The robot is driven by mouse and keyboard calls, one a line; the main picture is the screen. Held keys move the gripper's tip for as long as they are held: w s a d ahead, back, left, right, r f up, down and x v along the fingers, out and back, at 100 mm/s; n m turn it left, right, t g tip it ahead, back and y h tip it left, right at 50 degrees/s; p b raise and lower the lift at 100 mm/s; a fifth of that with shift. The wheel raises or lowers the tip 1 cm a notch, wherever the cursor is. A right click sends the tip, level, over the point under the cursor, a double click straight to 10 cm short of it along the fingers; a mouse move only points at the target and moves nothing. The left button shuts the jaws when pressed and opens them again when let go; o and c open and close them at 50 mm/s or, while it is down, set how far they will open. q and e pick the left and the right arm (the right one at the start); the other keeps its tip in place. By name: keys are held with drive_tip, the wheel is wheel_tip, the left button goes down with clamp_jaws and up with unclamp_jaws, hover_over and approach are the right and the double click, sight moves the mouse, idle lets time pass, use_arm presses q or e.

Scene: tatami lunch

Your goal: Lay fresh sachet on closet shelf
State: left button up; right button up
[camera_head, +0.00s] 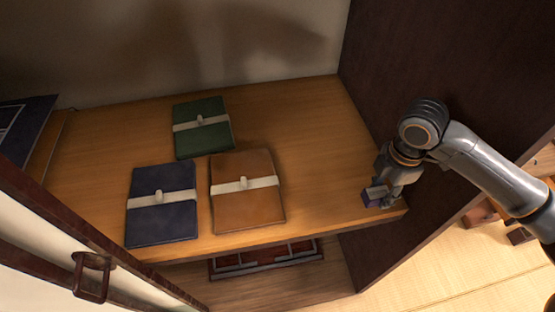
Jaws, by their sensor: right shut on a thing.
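The closet shelf (313,130) is a brown wooden board with bare room on its right side. My right gripper (383,197) is at the shelf's front right corner, close to the dark side wall. It is shut on a small purple and pale block-like thing, which I take for the sachet (375,196). The fingers partly cover the sachet. I cannot tell whether it touches the shelf board. My left gripper is not in view.
Green (203,127), navy (161,204) and tan (246,191) banded folders lie on the shelf's left and middle. The dark side wall (445,60) bounds the right. A sliding door (60,225) with a metal pull stands front left. A compartmented tray (265,258) sits below.

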drive_tip(key=shift+a, duration=0.2)
drive_tip(key=w+a+f+p, duration=0.2)
drive_tip(key=w+a+f, duration=0.2)
drive_tip(key=a, duration=0.5)
hover_over(315, 205)
drive_tip(key=d, duration=0.1)
drive_tip(key=f, duration=0.4)
drive_tip(key=shift+s+f+p, duration=0.2)
drive_tip(key=shift+f+p, duration=0.05)
drive_tip(key=shift+p, duration=0.1)
drive_tip(key=shift+w+a+f, duration=0.15)
drive_tip(key=shift+a+f, duration=0.2)
drive_tip(key=shift+f, duration=0.15)
drive_tip(key=shift+a+f, duration=0.15)
drive_tip(key=shift+f, duration=1.65)
drive_tip(key=shift+f, duration=0.15)
drive_tip(key=o, duration=0.8)
drive_tip(key=shift+o, duration=0.2)
